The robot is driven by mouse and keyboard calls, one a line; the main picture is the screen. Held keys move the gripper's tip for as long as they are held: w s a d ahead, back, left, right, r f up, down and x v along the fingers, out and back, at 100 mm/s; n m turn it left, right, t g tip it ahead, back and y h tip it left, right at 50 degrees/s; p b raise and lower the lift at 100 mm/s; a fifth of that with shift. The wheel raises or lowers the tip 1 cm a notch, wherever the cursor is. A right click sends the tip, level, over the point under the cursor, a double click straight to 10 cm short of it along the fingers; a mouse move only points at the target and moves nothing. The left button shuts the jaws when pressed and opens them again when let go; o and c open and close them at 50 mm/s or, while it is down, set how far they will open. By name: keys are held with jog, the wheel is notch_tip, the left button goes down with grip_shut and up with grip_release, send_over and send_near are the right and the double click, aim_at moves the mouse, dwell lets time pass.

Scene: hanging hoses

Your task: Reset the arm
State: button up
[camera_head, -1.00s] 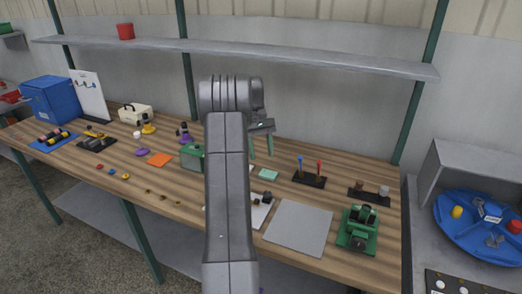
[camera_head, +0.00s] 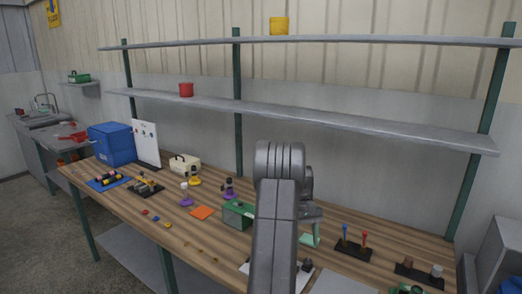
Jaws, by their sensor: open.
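My arm (camera_head: 273,225) rises from the bottom of the picture and bends at a rounded grey joint. My gripper (camera_head: 309,238) hangs to the right of this joint, over the wooden workbench (camera_head: 130,208). Its greenish fingers point down and stand apart, with nothing seen between them. My arm partly hides the gripper and the bench behind it.
A green box (camera_head: 238,213) stands left of my arm. A black holder (camera_head: 354,250) with blue and red handles stands to the right. A blue box (camera_head: 112,144) is at the far left. Shelves (camera_head: 300,116) run above the bench, bearing a red cup (camera_head: 186,90) and a yellow cup (camera_head: 279,26).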

aim_at(307, 260)
jog(key=x, duration=0.5)
jog(key=shift+s+f, duration=0.1)
jog(key=shift+f, duration=0.15)
jog(key=shift+r, duration=0.1)
jog(key=d+v, duration=0.1)
jog(key=v, duration=1.2)
jog(key=x, duration=0.8)
jog(key=a+x, duration=0.1)
jog(key=x, duration=0.3)
jog(key=shift+s, duration=0.1)
jog(key=shift+s+f, duration=0.1)
jog(key=shift+f, duration=0.45)
jog(key=shift+a+n+h, duration=0.1)
jog(key=shift+n+h, duration=0.3)
jog(key=shift+n, duration=0.8)
jog(key=shift+s, duration=0.15)
